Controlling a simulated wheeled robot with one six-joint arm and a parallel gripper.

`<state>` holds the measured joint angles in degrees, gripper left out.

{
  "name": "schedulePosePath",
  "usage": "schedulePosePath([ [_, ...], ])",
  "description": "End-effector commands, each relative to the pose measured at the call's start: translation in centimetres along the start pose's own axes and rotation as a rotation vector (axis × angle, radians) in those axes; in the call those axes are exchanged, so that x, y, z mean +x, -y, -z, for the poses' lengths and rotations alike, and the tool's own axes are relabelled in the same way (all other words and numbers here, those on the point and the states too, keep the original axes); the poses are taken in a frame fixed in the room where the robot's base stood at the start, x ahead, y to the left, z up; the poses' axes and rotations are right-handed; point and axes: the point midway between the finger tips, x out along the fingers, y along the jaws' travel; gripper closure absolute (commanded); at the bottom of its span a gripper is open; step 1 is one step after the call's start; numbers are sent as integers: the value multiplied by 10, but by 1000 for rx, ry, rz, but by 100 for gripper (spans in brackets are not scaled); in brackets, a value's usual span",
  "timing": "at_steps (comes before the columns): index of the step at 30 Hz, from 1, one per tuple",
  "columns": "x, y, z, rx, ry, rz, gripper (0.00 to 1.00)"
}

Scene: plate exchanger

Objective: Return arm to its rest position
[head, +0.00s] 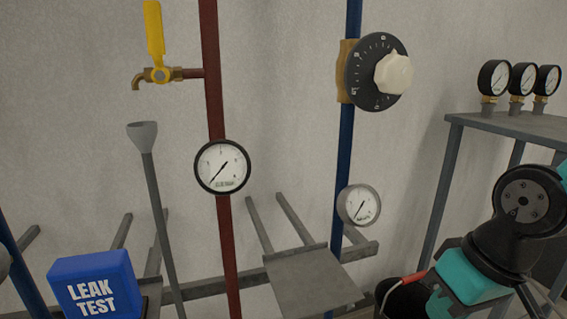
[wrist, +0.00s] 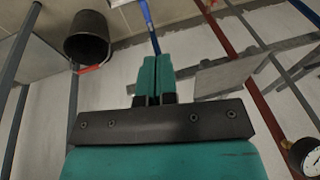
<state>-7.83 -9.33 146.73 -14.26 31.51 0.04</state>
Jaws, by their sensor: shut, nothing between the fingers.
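My gripper (wrist: 152,62) shows in the wrist view with its two teal fingers together. Nothing is between them, and they touch nothing that I can see. In the head view my black and teal arm is at the lower right, in front of the shelf frame. The fingertips cannot be made out clearly there.
A grey shelf (head: 510,124) with three gauges stands at the right. A black bucket (wrist: 88,38) with a red grip is near my arm. A blue LEAK TEST box (head: 95,287), a yellow-handled tap (head: 155,40), a dial (head: 375,72) and pipes line the wall.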

Motion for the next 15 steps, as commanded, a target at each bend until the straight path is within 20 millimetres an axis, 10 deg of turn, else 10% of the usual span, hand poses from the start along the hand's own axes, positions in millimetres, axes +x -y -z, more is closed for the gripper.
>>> schedulePosePath([
  [5, -76, 88, -30, -303, 63, 174, 100],
  [15, -199, 111, -5, -305, 74, 180, 100],
])
